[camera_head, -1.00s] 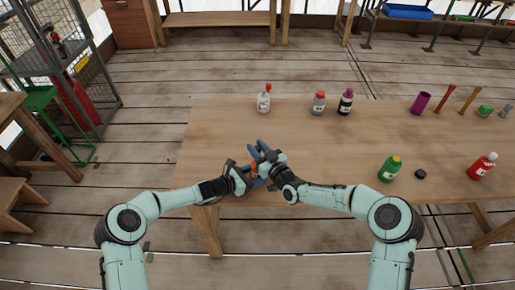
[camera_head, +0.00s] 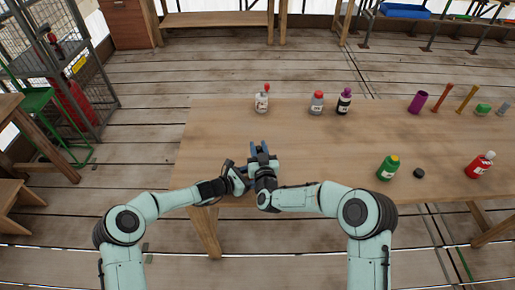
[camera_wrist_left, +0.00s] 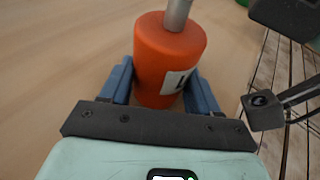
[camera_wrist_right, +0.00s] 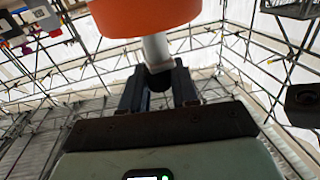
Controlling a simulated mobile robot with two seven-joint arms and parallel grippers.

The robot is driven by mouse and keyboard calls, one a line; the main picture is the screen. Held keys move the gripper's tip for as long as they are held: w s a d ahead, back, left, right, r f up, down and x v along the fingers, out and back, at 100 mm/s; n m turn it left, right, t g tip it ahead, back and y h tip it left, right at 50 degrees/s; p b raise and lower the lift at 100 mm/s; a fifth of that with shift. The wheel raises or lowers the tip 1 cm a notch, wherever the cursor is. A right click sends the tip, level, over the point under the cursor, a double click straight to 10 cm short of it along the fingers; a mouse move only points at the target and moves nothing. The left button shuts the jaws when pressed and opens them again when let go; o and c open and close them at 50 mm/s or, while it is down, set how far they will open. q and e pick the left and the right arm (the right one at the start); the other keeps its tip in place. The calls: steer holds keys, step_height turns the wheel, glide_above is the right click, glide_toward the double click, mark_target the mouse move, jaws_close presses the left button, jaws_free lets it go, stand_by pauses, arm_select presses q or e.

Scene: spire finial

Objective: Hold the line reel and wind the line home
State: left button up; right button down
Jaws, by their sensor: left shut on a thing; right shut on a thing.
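The line reel, an orange body with a pale label, shows in the left wrist view (camera_wrist_left: 172,52) and at the top of the right wrist view (camera_wrist_right: 140,14). My left gripper (camera_head: 247,173) is shut around its body near the table's front edge. A silver metal shaft (camera_wrist_right: 157,49) comes out of the reel's end. It runs to a dark end piece between the fingers of my right gripper (camera_head: 260,148), which is shut on it. In the head view my grippers hide the reel. I cannot see any line.
The wooden table (camera_head: 330,140) is clear just around my grippers. A white bottle with a red top (camera_head: 262,101) stands behind them. Grey (camera_head: 316,103) and purple-capped (camera_head: 344,101) bottles stand farther right. A green bottle (camera_head: 387,168), a black cap (camera_head: 419,173) and a red bottle (camera_head: 480,165) are at the right.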

steer(key=c, duration=1)
jaws_free()
steer(key=shift+d, duration=0.1)
steer(key=s, duration=0.4)
steer(key=s+d, duration=0.1)
steer(key=s, duration=0.7)
steer(key=shift+d, duration=0.4)
